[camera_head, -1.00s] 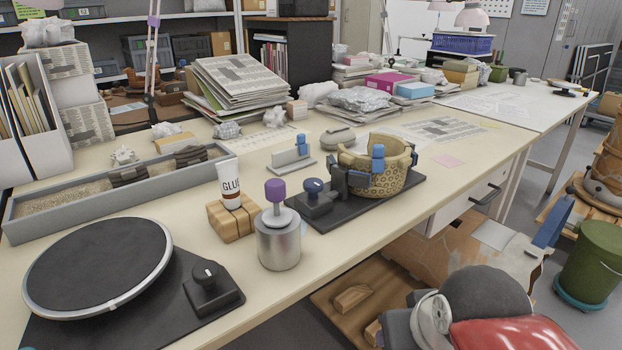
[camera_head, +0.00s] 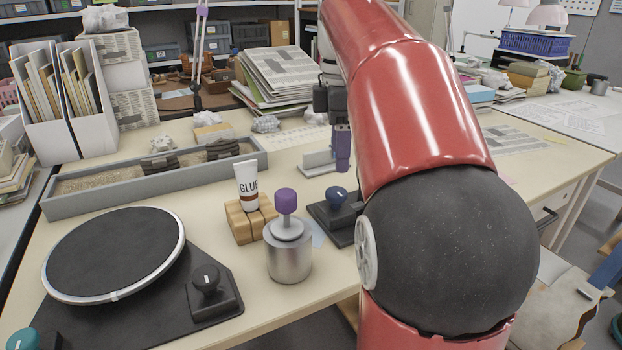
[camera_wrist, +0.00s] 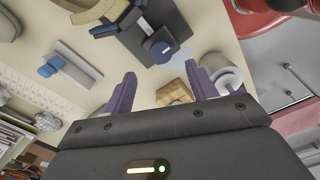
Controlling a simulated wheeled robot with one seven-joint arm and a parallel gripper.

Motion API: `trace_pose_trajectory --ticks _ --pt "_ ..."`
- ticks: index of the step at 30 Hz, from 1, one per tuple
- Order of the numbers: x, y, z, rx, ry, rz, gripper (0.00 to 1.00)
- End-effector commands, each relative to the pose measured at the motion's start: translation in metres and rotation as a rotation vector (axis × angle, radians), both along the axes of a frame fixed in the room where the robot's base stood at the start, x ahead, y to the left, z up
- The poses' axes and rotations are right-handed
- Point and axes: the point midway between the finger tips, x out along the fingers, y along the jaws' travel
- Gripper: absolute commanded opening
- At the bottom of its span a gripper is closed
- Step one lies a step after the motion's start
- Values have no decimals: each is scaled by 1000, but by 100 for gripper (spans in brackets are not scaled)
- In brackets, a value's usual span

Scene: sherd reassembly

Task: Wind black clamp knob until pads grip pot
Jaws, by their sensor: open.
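The clamp's knob (camera_head: 337,196) has a dark blue top and stands on a black base (camera_head: 322,216). In the wrist view the knob (camera_wrist: 161,51) lies just beyond my fingertips, roughly between them in the picture. No contact shows. Part of the tan pot (camera_wrist: 90,12) shows at the top of that view, with a blue clamp part (camera_wrist: 103,31) near it. Whether the pads touch the pot is not clear. In the head view my arm hides the pot. My gripper (camera_wrist: 161,76) is open and empty, with purple fingers; one finger shows in the head view (camera_head: 343,149).
A metal pot with a purple-knobbed lid (camera_head: 288,250), a wooden block (camera_head: 243,222) and a glue tube (camera_head: 246,184) stand close left of the clamp. A grey stand (camera_head: 318,163) is behind it. A turntable (camera_head: 115,252) fills the front left.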

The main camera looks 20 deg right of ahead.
Motion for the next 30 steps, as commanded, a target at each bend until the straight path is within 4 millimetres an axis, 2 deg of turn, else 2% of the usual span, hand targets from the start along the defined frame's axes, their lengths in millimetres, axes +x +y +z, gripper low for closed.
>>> trace_pose_trajectory --ticks 10,15,26,30 --pt "-1 0 -51 0 2 5 57" --pt "-1 0 -70 0 0 3 57" --pt "-1 0 -76 -1 -2 2 57" --pt "-1 0 -75 -1 -2 2 40"
